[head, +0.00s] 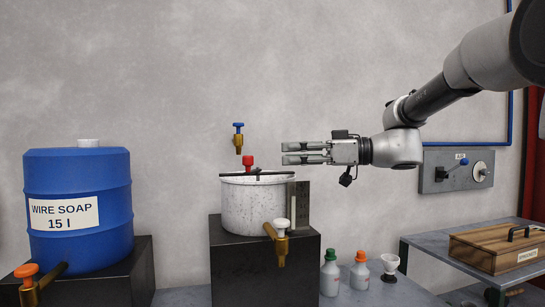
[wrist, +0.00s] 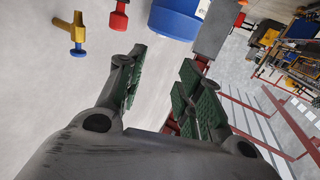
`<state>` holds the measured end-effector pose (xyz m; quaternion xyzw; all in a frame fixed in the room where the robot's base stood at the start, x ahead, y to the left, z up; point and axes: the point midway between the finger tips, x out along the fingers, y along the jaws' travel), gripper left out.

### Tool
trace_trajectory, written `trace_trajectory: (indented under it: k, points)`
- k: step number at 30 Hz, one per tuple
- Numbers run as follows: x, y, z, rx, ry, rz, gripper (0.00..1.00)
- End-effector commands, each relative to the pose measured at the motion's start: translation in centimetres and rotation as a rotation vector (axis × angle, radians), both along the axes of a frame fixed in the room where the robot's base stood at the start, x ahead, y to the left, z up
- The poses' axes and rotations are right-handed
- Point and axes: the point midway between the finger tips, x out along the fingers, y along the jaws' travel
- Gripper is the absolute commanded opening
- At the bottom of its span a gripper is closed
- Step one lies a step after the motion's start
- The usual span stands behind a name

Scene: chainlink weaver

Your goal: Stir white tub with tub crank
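The white speckled tub (head: 250,208) stands on a dark block in the head view. The tub crank has a dark bar (head: 262,174) across the tub's top and a red upright knob (head: 247,161). A red knob, apparently this one, also shows at the top of the wrist view (wrist: 119,18). My gripper (head: 284,153) is level, pointing left, above and to the right of the tub. Its fingers are apart with nothing between them, as the wrist view also shows (wrist: 163,60). It is clear of the knob. The tub's inside is hidden.
A brass tap with a blue handle (head: 238,137) is on the wall above the tub. A white-handled tap (head: 281,238) is at the tub's front. A blue soap drum (head: 78,205) stands left. Small bottles (head: 330,274) and a wooden box (head: 492,247) are right.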

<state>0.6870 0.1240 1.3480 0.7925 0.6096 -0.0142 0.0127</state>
Motion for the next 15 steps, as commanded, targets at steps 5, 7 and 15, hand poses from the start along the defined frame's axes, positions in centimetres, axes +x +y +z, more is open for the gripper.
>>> trace_trajectory:
  k: [5, 7, 15]
  points:
    - [-1.2, 8.0, 0.9, 0.093, -0.003, -0.054, 0.48]
    - [0.3, 9.0, 0.7, 0.109, -0.004, -0.166, 0.48]
    - [6.0, 6.2, -1.5, 0.053, 0.0, -0.505, 0.48]
